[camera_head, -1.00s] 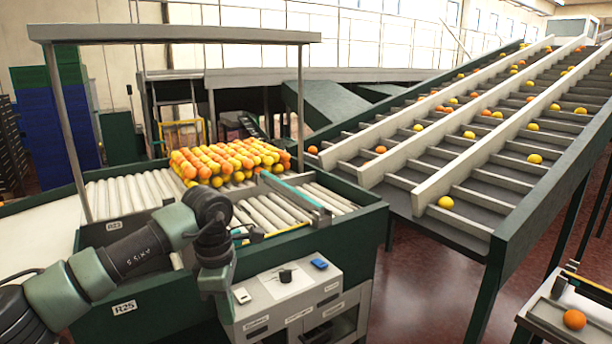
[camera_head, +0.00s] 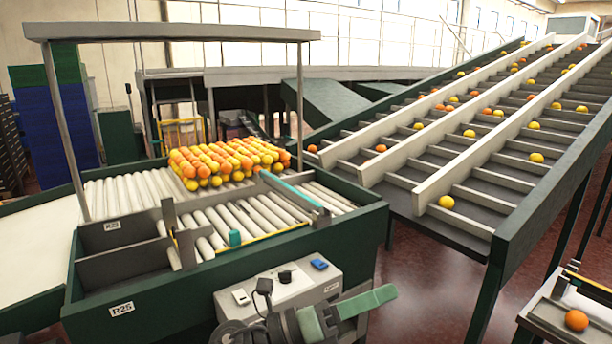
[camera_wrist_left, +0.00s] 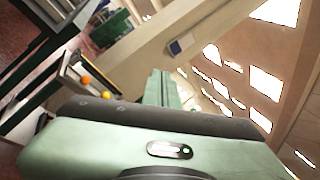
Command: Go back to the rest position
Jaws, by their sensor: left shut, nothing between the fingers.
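My left gripper (camera_head: 385,295) is at the bottom centre of the head view, low in front of the sorting machine's control box (camera_head: 297,279), with its green fingers pointing right. The fingers are together and hold nothing. In the left wrist view the closed green fingers (camera_wrist_left: 160,88) point up the picture, with nothing between them. Most of my left arm is below the picture edge. My right gripper is not in view.
A pile of oranges and yellow fruit (camera_head: 225,160) lies on the rollers behind an empty dark bin (camera_head: 122,263). A sloping conveyor (camera_head: 450,240) with scattered fruit fills the right. A tray (camera_head: 545,318) holding an orange (camera_head: 577,320) is at the lower right.

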